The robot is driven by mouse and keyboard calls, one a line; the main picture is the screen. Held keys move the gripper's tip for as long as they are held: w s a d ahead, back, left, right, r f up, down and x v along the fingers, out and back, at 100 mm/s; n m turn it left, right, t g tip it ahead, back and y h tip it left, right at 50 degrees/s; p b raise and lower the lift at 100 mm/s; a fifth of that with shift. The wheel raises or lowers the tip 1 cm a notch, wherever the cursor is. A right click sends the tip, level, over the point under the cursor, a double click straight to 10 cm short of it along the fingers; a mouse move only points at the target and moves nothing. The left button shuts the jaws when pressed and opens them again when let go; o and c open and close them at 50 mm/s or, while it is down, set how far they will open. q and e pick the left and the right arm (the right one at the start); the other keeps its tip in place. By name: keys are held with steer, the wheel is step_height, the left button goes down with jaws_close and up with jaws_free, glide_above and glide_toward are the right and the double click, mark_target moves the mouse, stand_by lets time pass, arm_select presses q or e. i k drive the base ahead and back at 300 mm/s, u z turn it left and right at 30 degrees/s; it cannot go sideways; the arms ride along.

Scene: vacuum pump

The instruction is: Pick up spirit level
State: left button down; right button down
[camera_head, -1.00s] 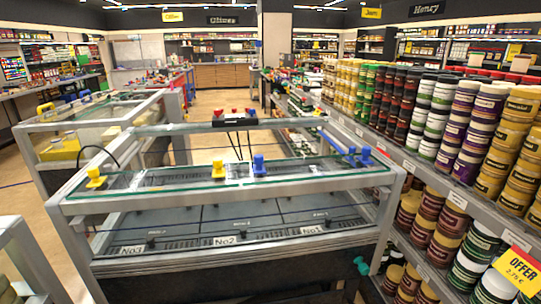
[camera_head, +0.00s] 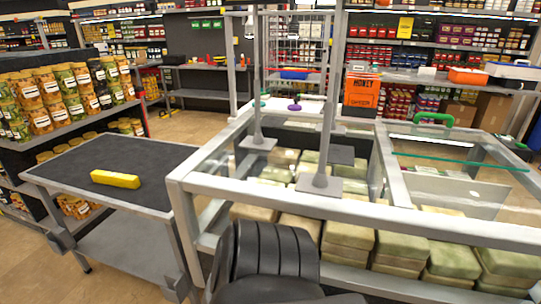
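A yellow bar (camera_head: 115,179), which looks like the spirit level, lies flat on the dark top of a low grey side table (camera_head: 68,168) at the left. It lies clear of the table's edges, with nothing touching it. Neither of my grippers shows in the head view, so I cannot see whether they are open or shut. A black ribbed part at the bottom middle looks like part of my own arm.
A metal-framed glass case (camera_head: 350,205) with stacked pale green blocks (camera_head: 347,236) fills the middle and right, close to the table. Shelves of jars (camera_head: 47,90) stand behind the table on the left. An orange box (camera_head: 361,90) stands at the case's far side. Floor shows at lower left.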

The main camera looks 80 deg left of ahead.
mark_target(128, 181)
steer(key=u, duration=4.3)
steer(key=k, duration=1.05)
steer(key=u, duration=1)
steer(key=i, duration=2.05)
steer(key=z, duration=0.65)
steer(key=i, duration=1.05)
steer(key=z, duration=1.55)
steer(key=i, duration=0.85)
steer(key=z, duration=0.75)
